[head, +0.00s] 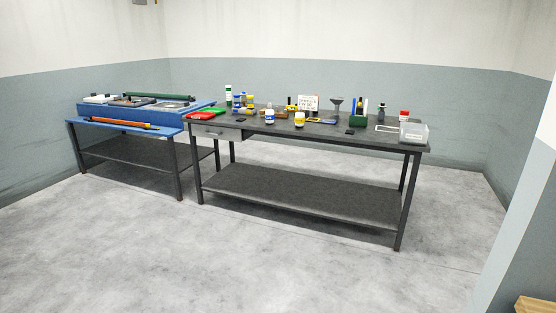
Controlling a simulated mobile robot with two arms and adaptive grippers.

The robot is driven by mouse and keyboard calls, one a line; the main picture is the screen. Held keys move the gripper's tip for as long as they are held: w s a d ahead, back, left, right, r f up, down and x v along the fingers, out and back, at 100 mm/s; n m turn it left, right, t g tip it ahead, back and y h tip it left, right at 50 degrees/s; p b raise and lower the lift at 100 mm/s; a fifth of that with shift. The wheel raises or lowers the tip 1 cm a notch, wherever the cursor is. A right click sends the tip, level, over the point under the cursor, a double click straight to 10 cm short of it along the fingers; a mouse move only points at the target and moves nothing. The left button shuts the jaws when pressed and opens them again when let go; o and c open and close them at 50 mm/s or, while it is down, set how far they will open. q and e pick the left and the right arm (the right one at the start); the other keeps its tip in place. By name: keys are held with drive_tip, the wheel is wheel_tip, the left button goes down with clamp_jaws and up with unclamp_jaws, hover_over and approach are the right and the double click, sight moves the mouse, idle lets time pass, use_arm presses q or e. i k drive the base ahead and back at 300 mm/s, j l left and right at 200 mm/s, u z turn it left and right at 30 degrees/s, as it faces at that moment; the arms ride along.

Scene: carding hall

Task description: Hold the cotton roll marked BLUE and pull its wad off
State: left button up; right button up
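A small white upright item with a blue band (270,117) stands near the front edge of the dark workbench (350,140). A similar white item with a yellow band (299,119) stands to its right. They are too small for me to read any marking or tell whether either is a cotton roll. I cannot make out a wad. Neither of my grippers shows in the head view.
A blue-topped table (120,128) with an orange-red bar (124,123) adjoins the workbench on the left. The grey floor (200,255) in front is clear.

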sight(269, 116)
drive_tip(key=i, duration=3.75)
